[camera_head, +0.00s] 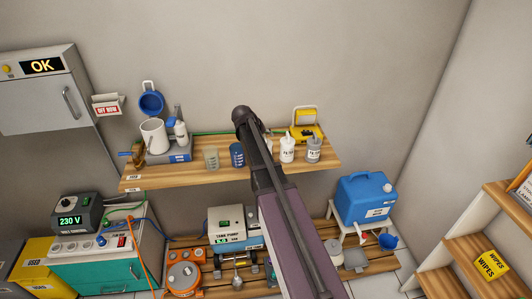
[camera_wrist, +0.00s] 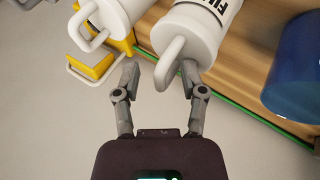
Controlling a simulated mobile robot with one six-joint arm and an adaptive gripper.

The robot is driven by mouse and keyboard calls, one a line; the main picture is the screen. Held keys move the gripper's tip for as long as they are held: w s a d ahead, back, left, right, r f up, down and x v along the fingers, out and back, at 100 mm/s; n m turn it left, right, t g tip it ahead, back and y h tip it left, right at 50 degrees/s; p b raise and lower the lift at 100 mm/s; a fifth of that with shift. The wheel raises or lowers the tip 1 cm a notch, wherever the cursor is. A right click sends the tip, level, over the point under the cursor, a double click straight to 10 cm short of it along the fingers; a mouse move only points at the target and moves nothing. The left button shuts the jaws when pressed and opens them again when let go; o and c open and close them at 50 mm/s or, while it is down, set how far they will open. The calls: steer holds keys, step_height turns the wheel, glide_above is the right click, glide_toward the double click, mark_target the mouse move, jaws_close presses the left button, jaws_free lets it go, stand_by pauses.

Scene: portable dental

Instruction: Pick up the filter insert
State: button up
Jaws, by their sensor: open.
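The filter insert (camera_wrist: 205,30) is a white cylinder with a looped handle (camera_wrist: 169,63) and a label reading "FIL", the rest cut off. In the head view a white canister (camera_head: 287,151) on the wall shelf appears to be it. My gripper (camera_wrist: 160,70) is open in the wrist view, its two fingertips on either side of the handle's loop. Whether they touch the handle I cannot tell. In the head view my arm hides the fingers.
A second white canister with a handle (camera_wrist: 110,18) stands close beside it; it also shows in the head view (camera_head: 314,150). A yellow item (camera_head: 305,132) is behind, and a blue cup (camera_head: 237,155) is on the other side. The wooden shelf (camera_head: 200,177) holds further containers.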

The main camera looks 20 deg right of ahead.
jaws_close()
steer(key=shift+r, duration=0.2)
step_height(320, 180, up, 2)
steer(key=shift+p, duration=1.2)
steer(key=shift+r+p, duration=0.8)
steer(key=shift+r, duration=0.05)
steer(key=s+a+p, duration=0.1)
steer(key=s+a, duration=0.9)
steer(key=s, duration=0.2)
steer(key=shift+a+r, duration=0.3)
steer(key=shift+r, duration=0.15)
steer(key=shift+s, duration=0.1)
